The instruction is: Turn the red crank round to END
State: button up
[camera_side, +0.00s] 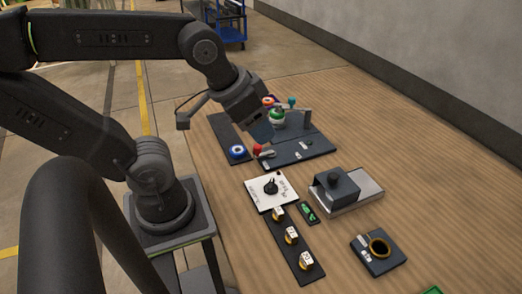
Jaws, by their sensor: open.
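The red crank shows as a small red knob (257,149) with a short pale arm beside it, on the dark panel (318,147) at the back of the table. Small white labels (304,146) lie on the panel to its right; they are too small to read, so I cannot tell which is END. My gripper (262,133) points down just above the red knob. It is open, though its fingers are hard to make out. I cannot tell whether it touches the knob, and I see nothing held in it.
A green and white ball (277,118) and a teal-topped post (292,102) stand close behind my gripper. A blue and white round piece (237,151) sits to the left. A white dial plate (271,190), a grey block (337,187) and a ring fixture (379,248) stand nearer.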

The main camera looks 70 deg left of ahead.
dwell(0.3)
jog(key=n+g, duration=0.6)
jog(key=n, duration=1.9)
send_near(258, 146)
jog(key=f, duration=0.9)
jog(key=shift+s+f, duration=0.2)
jog(key=c, duration=0.9)
